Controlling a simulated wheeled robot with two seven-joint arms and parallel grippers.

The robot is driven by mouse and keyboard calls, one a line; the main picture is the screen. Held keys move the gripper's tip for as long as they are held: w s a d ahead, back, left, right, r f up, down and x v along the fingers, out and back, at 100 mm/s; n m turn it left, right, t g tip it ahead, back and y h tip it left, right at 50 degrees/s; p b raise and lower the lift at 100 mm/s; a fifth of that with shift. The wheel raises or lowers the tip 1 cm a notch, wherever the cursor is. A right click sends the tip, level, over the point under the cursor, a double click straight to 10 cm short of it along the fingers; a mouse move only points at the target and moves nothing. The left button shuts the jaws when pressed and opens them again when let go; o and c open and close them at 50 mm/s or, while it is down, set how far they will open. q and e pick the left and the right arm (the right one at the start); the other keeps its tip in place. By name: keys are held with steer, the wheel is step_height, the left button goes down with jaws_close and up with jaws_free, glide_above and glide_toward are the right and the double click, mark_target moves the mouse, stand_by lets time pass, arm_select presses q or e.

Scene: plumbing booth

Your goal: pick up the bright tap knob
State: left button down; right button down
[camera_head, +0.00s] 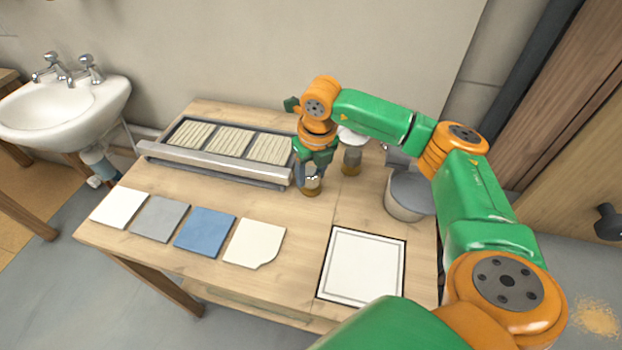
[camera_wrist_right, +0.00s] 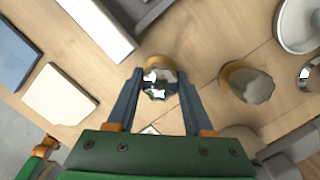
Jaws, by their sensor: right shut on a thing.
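The bright tap knob (camera_head: 311,186), shiny metal with a brass-coloured base, is at the middle of the wooden table. My right gripper (camera_head: 309,174) points down over it and is shut on it. In the right wrist view, the knob (camera_wrist_right: 159,82) sits between the two fingertips and mirrors green and white. The fingers partly hide its sides. I cannot tell whether its base touches the table. A second, duller knob-like piece with a brass-coloured base (camera_head: 351,161) stands to its right; it also shows in the right wrist view (camera_wrist_right: 247,82).
A ribbed tile rack (camera_head: 215,168) with a metal bar lies left of the gripper. White, grey and blue tiles (camera_head: 205,232) line the front edge. A framed white square (camera_head: 363,266) lies front right. A grey bucket (camera_head: 407,195) stands at the right edge.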

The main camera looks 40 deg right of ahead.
steer(key=shift+r, duration=0.1)
steer(key=shift+w+r, duration=0.1)
steer(key=shift+r, duration=0.25)
steer(key=s+a+r+m+g+p, duration=0.1)
steer(key=s+a+r+m+p, duration=0.2)
steer(key=m, duration=0.8)
steer(key=s+a+r+m+g+p, duration=0.1)
steer(key=s+a+r+m+p, duration=0.2)
steer(key=r+m, duration=0.4)
steer(key=s+a+r+m+g+p, duration=0.1)
steer(key=s+a+r+m+p, duration=0.2)
steer(key=m, duration=1.4)
steer(key=shift+s+a+r+g, duration=0.3)
steer(key=shift+s+a+r, duration=0.55)
steer(key=shift+s, duration=0.4)
steer(key=shift+d, duration=0.15)
